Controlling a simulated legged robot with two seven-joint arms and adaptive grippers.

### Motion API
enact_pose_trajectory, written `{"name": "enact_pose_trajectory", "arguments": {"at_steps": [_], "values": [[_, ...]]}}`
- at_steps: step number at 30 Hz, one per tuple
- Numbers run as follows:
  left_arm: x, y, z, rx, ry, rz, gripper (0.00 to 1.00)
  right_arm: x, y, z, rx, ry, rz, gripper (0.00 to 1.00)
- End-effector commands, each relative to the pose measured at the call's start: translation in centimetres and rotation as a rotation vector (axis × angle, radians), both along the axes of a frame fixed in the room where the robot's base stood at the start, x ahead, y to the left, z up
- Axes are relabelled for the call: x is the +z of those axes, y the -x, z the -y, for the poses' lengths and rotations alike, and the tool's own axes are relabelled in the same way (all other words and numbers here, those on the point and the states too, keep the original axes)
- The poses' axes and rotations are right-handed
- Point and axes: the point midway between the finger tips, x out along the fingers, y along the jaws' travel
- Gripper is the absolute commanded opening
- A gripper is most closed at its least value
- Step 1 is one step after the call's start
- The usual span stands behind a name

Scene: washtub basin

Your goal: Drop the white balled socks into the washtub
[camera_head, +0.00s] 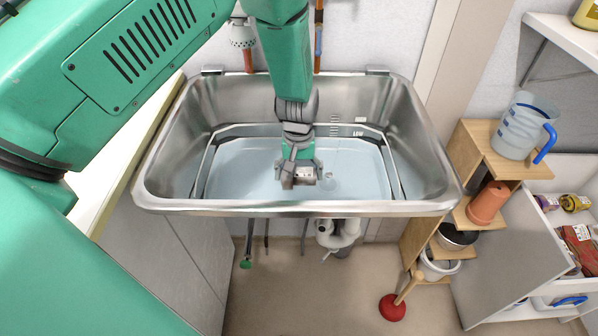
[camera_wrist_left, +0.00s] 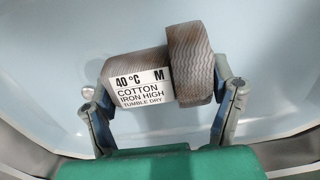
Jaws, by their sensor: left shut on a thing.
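The washtub (camera_head: 300,207) is a steel basin with a pale blue bottom or water surface. My left gripper (camera_head: 298,168) points down inside the tub outline. In the left wrist view, my left gripper (camera_wrist_left: 165,75) is shut on a rolled, ribbed bundle, the balled socks (camera_wrist_left: 190,62), with one finger at each end. The bundle looks grey-brown rather than white and carries a white care label reading 40 °C, M, cotton. Pale blue lies behind it. I cannot tell how far above the bottom it hangs. My right gripper is not in view.
A wooden step shelf (camera_head: 470,140) right of the tub holds a blue-handled jug (camera_head: 522,125) and a terracotta pot (camera_head: 487,203). A red plunger (camera_head: 392,307) stands on the floor. A counter edge (camera_head: 115,185) borders the left. White drain pipes (camera_head: 338,232) run below the tub.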

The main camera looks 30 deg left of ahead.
Motion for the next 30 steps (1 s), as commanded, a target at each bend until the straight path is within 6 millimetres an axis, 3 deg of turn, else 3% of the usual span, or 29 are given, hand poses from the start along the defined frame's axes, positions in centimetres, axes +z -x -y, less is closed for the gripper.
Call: {"name": "enact_pose_trajectory", "arguments": {"at_steps": [5,6,8,20,30], "values": [[-0.3,0.0,0.0,0.0,0.0,0.0,0.45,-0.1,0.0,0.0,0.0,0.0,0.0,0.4],[-0.3,0.0,0.0,0.0,0.0,0.0,0.81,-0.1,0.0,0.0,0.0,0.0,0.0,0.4],[-0.3,0.0,0.0,0.0,0.0,0.0,0.99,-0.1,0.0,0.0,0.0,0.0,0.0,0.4],[0.7,0.0,0.0,0.0,-0.001,0.001,0.99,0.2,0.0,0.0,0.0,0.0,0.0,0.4],[7.9,-0.1,-0.1,0.0,-0.001,0.003,0.99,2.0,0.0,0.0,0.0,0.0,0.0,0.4]]}}
